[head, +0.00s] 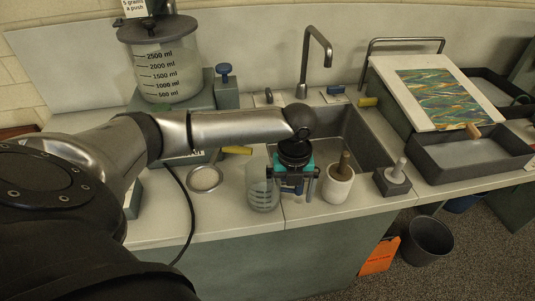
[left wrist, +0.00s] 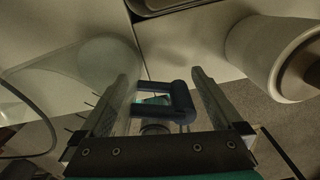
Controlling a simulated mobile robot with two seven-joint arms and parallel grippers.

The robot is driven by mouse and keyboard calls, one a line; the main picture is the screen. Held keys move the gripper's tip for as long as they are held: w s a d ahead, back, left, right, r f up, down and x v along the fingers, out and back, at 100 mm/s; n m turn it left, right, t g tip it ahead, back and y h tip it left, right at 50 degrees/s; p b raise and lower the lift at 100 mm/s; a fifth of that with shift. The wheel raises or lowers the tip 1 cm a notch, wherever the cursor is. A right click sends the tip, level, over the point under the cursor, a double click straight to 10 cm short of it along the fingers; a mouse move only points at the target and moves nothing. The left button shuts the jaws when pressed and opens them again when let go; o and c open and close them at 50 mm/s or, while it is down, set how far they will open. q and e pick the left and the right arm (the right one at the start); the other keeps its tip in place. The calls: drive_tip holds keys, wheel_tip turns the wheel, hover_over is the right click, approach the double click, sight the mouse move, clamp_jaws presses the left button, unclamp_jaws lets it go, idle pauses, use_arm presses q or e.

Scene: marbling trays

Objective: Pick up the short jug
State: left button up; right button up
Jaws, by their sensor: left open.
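The short jug (head: 262,188) is clear, with graduation marks, and stands upright at the front of the counter. Its clear body (left wrist: 95,65) fills the left part of the left wrist view, and its dark blue handle (left wrist: 181,101) sticks out to the right. My left gripper (head: 292,186) is open just right of the jug body. In the left wrist view its two fingers (left wrist: 162,80) stand on either side of the handle, with gaps visible. In the head view the gripper hides most of the handle. My right gripper is not in view.
A white pot (head: 338,188) with a wooden-handled tool stands close right of the gripper; it also shows in the wrist view (left wrist: 265,55). A grey block with a white knob (head: 392,178) is further right. A sink (head: 365,140) lies behind. A round strainer (head: 205,179) and cable lie left.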

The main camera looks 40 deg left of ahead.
use_arm(q)
drive_tip(key=shift+f, duration=0.35)
clamp_jaws()
idle(0.6)
